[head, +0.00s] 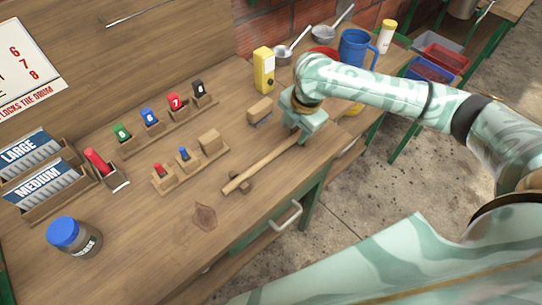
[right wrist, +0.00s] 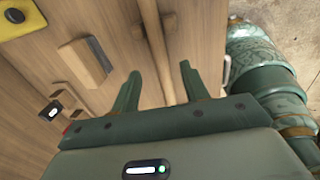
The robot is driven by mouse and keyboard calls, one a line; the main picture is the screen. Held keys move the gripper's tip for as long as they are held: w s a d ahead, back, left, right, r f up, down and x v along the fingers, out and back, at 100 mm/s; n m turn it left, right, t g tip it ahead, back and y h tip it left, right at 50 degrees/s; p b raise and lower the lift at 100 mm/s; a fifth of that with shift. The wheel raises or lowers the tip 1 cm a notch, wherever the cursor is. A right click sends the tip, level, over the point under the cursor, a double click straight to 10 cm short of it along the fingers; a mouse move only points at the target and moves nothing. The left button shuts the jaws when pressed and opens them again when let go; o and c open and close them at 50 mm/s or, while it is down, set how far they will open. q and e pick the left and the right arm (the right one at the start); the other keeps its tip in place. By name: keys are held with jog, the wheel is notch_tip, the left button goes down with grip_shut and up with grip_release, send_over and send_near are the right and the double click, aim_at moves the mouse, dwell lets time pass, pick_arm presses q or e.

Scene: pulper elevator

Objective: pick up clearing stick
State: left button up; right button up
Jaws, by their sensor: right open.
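The clearing stick (head: 262,167) is a long pale wooden rod on the bench near its front edge. Its near end rests by a small wooden holder (head: 241,182). My right gripper (head: 304,132) is over the far end of the stick and hides that end. In the right wrist view, the gripper (right wrist: 160,72) is open, and the stick (right wrist: 154,38) shows between its two fingers. I cannot tell how far above the stick the fingertips are. My left gripper is not in view.
A wooden brush (head: 260,111) lies left of my right gripper, and a yellow box (head: 264,70) stands behind. Racks of coloured numbered pieces (head: 148,116) and a blue-lidded jar (head: 74,235) are on the left. A blue mug (head: 356,49) stands at the back right.

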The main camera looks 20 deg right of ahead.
aim_at(289, 141)
jog(key=f, duration=0.1)
jog(key=f+b, duration=0.1)
jog(key=f, duration=0.1)
jog(key=f+b, duration=0.1)
jog(key=f, duration=0.1)
jog(key=shift+w+a, duration=0.35)
jog(key=shift+r, duration=0.1)
grip_shut()
jog(key=shift+r, duration=0.1)
